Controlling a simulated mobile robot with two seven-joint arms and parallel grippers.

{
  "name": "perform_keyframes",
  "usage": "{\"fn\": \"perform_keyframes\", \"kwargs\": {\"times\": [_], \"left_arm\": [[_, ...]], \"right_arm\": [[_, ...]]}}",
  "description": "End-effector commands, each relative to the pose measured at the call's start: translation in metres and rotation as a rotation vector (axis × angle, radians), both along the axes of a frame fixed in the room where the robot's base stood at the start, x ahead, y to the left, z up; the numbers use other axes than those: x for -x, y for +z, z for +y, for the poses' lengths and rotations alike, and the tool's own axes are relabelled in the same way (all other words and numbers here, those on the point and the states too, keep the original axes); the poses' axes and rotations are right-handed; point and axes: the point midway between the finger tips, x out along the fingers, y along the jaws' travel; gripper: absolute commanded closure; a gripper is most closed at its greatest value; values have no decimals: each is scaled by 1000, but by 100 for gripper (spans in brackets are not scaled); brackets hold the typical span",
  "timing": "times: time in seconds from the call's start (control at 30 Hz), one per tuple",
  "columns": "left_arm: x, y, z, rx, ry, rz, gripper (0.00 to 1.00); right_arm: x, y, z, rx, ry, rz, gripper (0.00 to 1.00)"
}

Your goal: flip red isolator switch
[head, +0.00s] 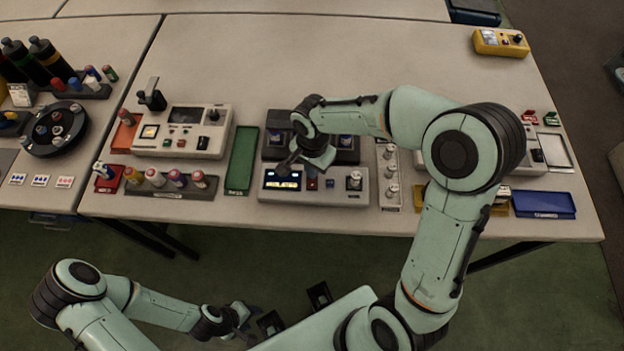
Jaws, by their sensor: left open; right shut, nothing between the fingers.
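A grey control box (320,199) stands at the front middle of the table. On its top are a lit display (282,183), a small red switch (312,184), a small blue part and a silver knob (354,181). Whether the red switch is up or down is too small to tell. My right gripper (287,166) is shut and empty, over the back left part of the box near the display, left of the red switch. I cannot tell whether it touches the box. My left gripper (243,316) is open and empty, low in front of the table.
Behind the box is a dark unit (347,154) with bays, partly hidden by my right arm. A green tray (241,160) lies to the left, then another control box (185,142) and a rack of coloured bottles (172,191). A panel of silver knobs (390,190) adjoins on the right.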

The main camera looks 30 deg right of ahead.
Motion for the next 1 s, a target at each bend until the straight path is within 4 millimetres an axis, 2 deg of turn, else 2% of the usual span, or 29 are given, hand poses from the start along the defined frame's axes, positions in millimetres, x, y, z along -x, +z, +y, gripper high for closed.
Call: {"fn": "perform_keyframes", "kwargs": {"times": [1.0], "left_arm": [[6,-13,0,0,0,7,50]], "right_arm": [[0,-15,0,0,0,1,100]]}}
